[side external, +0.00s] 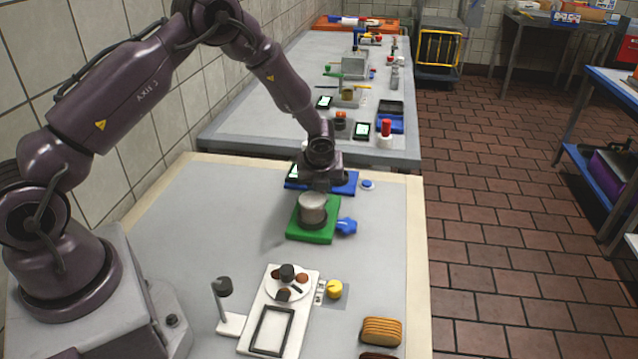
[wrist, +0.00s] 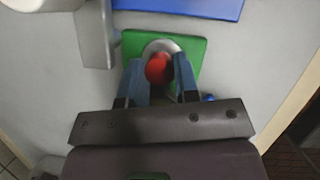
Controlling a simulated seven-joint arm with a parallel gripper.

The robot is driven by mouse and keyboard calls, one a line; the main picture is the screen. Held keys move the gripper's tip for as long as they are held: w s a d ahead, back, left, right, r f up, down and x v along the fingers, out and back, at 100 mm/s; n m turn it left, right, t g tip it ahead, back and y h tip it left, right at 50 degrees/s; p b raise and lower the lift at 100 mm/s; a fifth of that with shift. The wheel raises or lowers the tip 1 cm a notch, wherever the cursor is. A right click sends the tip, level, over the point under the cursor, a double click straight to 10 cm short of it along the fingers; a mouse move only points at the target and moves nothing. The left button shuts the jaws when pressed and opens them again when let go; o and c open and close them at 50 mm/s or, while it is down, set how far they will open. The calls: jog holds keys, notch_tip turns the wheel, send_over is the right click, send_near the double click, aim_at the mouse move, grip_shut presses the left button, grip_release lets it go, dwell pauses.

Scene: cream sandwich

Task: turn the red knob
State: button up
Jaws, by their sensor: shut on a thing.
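The red knob (wrist: 158,68) shows in the wrist view on top of a round metal pot (wrist: 168,46). The pot also shows in the side view (side external: 312,209), standing upright on a green board (side external: 315,236). My gripper (wrist: 158,72) has one finger on each side of the red knob and is shut on it. In the side view my gripper (side external: 318,188) points down right over the pot, and it hides the knob there. The fingers cover part of the knob and the pot in the wrist view.
A blue knob (side external: 347,226) sticks out at the green board's right side. A blue board (side external: 345,186) lies just behind. The table's left part is clear.

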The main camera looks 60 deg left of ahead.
jog(key=o, duration=0.9)
jog(key=v, duration=1.3)
jog(key=shift+d, duration=0.1)
jog(key=shift+c, duration=0.3)
